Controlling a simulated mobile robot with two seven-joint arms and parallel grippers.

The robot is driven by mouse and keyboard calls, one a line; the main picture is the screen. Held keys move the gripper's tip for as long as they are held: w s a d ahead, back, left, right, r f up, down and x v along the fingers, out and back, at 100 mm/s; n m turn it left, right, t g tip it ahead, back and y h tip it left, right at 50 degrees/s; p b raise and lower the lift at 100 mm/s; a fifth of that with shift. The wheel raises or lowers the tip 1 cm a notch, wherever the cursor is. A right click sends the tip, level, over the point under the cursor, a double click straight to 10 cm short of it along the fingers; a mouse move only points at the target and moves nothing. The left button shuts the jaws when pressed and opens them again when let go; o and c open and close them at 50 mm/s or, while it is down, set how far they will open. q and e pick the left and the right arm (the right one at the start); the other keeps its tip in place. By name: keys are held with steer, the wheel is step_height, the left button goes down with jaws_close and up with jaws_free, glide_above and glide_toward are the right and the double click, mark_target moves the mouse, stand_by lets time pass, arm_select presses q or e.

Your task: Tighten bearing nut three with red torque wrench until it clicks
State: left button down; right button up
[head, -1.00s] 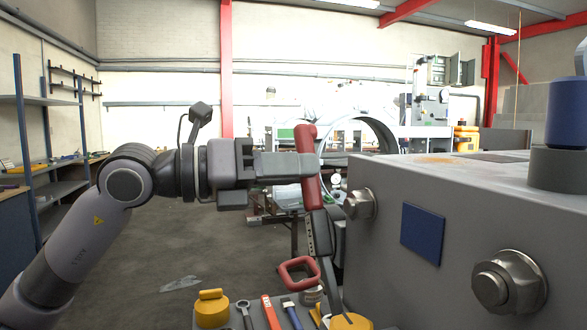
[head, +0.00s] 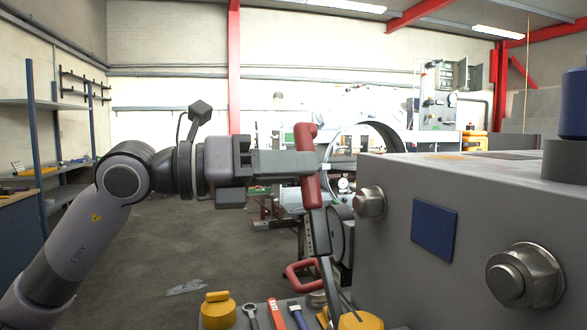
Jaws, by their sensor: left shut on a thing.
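My left gripper (head: 308,165) is shut on the red handle of the torque wrench (head: 304,140), in the middle of the head view. The wrench hangs nearly upright, its dark shaft pointing down towards the tool tray. Two hex nuts on bolts show on the front of the grey block: one (head: 369,203) just right of the wrench, and a larger one (head: 526,275) at the lower right. The wrench is apart from both nuts in the picture. I cannot tell which one is nut three. My right gripper is not in view.
A grey tool tray (head: 262,318) at the bottom holds a yellow weight-like object (head: 217,311), a spanner (head: 250,314) and other hand tools. A blue plate (head: 433,229) sits on the face of the large grey block (head: 465,190). Open floor lies behind my left arm.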

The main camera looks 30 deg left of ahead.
arm_select(q)
steer(key=shift+r, duration=0.1)
steer(key=shift+b+v, duration=1.3)
steer(key=shift+v, duration=0.35)
